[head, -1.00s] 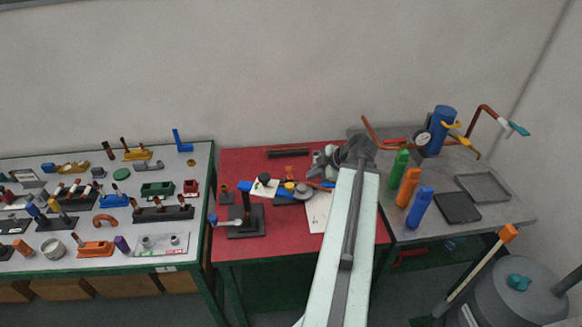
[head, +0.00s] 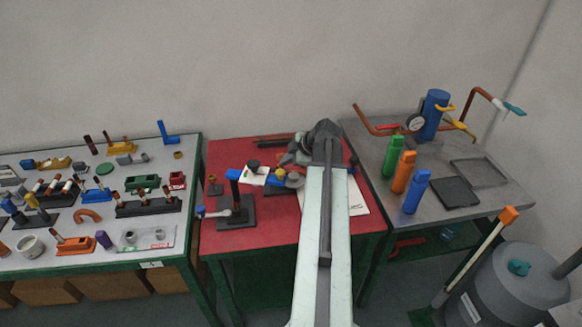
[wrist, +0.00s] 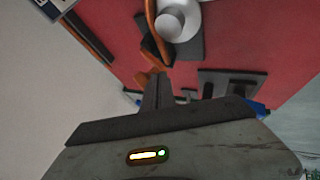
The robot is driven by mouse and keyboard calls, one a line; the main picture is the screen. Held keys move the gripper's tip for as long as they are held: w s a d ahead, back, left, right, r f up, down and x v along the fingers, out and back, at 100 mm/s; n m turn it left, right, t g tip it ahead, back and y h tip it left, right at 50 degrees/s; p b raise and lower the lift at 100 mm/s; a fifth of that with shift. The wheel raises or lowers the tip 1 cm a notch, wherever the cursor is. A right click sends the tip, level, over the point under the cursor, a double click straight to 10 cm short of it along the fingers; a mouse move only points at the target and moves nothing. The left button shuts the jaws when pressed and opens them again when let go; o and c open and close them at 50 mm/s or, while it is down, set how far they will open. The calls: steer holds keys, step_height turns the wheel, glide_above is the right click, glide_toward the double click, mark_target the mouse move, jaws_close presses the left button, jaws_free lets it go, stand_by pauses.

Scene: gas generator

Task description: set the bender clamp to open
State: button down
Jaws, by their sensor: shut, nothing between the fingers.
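I cannot tell for sure which part is the bender clamp. On the red table, a bender-like fixture with a grey disc (head: 294,180) and a dark base stands near my gripper. In the wrist view its pale round disc (wrist: 178,22) sits on the dark base (wrist: 186,48), with an orange part (wrist: 150,80) beside it. My gripper (head: 296,150) is beyond this fixture in the head view, partly hidden by my wrist. In the wrist view my gripper (wrist: 157,88) is shut and empty, close to the orange part; contact cannot be told.
A black stand (head: 237,210) with a blue-topped post is at the table's front left. White paper (head: 356,196) lies right of my arm. The grey table (head: 470,150) holds green, orange and blue bottles. The left table (head: 190,215) is crowded with parts.

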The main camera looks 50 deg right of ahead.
steer(key=shift+w+d, duration=0.15)
steer(key=shift+w, duration=0.1)
steer(key=shift+r, duration=0.1)
